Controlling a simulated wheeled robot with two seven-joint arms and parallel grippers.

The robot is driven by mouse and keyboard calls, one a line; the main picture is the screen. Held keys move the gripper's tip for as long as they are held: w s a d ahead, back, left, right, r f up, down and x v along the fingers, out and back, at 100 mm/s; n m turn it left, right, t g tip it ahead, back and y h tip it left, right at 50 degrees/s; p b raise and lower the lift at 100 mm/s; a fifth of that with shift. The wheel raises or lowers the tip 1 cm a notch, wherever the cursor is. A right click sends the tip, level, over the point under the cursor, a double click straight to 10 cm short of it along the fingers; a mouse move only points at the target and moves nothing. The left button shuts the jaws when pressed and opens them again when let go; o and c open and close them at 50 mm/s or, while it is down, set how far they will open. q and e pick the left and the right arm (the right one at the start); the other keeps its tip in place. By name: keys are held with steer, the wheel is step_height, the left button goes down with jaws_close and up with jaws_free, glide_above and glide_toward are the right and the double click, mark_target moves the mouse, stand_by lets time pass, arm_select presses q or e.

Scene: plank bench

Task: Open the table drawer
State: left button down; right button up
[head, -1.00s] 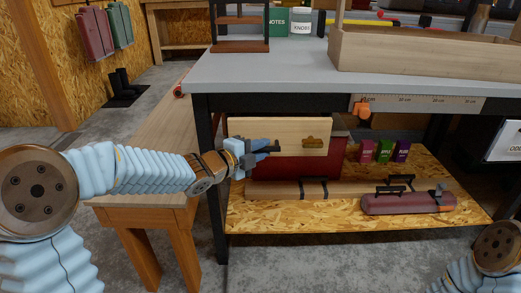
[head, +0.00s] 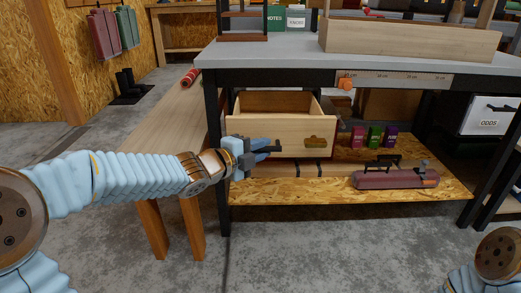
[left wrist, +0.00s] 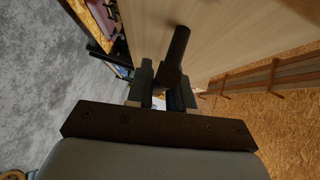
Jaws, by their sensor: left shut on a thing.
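The table drawer (head: 285,130) is a pale wooden box under the grey-topped bench (head: 290,55). It stands pulled out, and its open inside shows from above; the part I see is empty. My left gripper (head: 267,147) is at the left part of the drawer front. In the left wrist view, its fingers (left wrist: 168,90) are shut on a dark round handle (left wrist: 177,52) beside the pale drawer front (left wrist: 235,30). The handle is mostly hidden in the head view. My right gripper is out of view.
A lower chipboard shelf (head: 300,190) holds a dark red toolbox (head: 395,179) and several small coloured boxes (head: 375,136). A wooden side bench (head: 170,120) stands left of the table. A wooden tray (head: 410,40) is on top. The concrete floor in front is clear.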

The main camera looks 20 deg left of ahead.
arm_select(q)
steer(key=shift+s, duration=0.25)
steer(key=c, duration=1.4)
jaws_free()
steer(key=p+v, duration=0.3)
steer(key=v, duration=1)
steer(key=shift+s+a, duration=0.15)
steer(key=shift+s, duration=0.25)
